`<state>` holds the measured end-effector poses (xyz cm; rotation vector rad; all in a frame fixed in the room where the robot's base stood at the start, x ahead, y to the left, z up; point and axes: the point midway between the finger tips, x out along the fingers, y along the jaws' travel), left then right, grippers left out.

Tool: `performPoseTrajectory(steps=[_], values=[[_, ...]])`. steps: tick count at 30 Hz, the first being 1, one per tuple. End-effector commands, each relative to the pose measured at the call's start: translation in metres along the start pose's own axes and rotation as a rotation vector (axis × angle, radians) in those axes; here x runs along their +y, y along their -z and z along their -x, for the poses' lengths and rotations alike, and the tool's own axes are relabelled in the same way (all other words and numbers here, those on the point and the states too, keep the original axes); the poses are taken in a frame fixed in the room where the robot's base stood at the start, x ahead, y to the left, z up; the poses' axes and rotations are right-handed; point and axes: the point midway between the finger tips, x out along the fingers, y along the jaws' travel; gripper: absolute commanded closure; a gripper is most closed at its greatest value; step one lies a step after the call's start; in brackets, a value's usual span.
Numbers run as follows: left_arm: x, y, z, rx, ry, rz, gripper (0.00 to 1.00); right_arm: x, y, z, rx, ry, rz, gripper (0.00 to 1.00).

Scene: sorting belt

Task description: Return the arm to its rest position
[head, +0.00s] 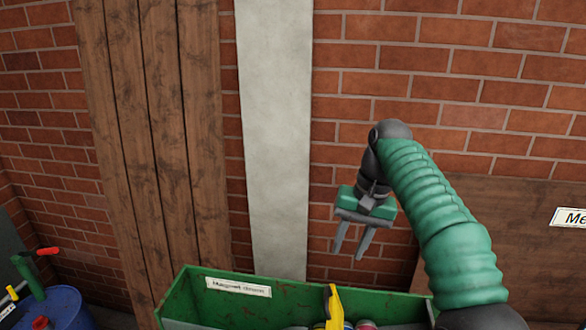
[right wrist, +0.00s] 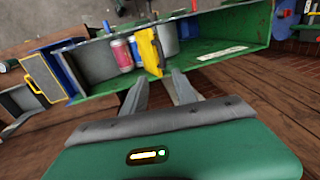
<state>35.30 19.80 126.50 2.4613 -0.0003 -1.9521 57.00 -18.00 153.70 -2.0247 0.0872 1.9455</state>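My right arm, sleeved in green, comes in from the lower right of the head view. Its gripper (head: 352,236) hangs above the green bin with its two grey fingers pointing down and a gap between them. In the right wrist view the same gripper (right wrist: 160,88) has its fingers apart with nothing held between them. My left gripper does not show in either view.
A green bin (head: 190,291) with a white label stands below the gripper. A yellow object (head: 335,308) and cans, one pink (right wrist: 122,54), are at it. A blue drum (head: 62,310) stands lower left. A brick wall (head: 430,90) is behind.

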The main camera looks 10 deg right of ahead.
Motion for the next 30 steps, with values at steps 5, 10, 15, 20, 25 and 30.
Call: performPoseTrajectory(steps=[5,10,15,20,25,30], values=[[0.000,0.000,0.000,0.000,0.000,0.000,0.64,0.010,-0.014,-0.065,0.044,-0.051,0.059,0.66],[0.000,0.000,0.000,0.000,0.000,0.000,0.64,0.041,-0.056,-0.136,0.101,-0.100,0.135,0.66],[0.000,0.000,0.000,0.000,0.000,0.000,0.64,0.077,-0.110,-0.190,0.141,-0.134,0.203,0.66],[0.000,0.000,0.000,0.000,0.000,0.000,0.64,0.105,-0.162,-0.225,0.167,-0.151,0.256,0.66],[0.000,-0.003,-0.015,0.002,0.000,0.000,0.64,0.131,-0.211,-0.266,0.190,-0.159,0.304,0.66],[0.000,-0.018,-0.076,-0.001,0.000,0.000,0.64,0.142,-0.208,-0.326,0.189,-0.159,0.301,0.66]])
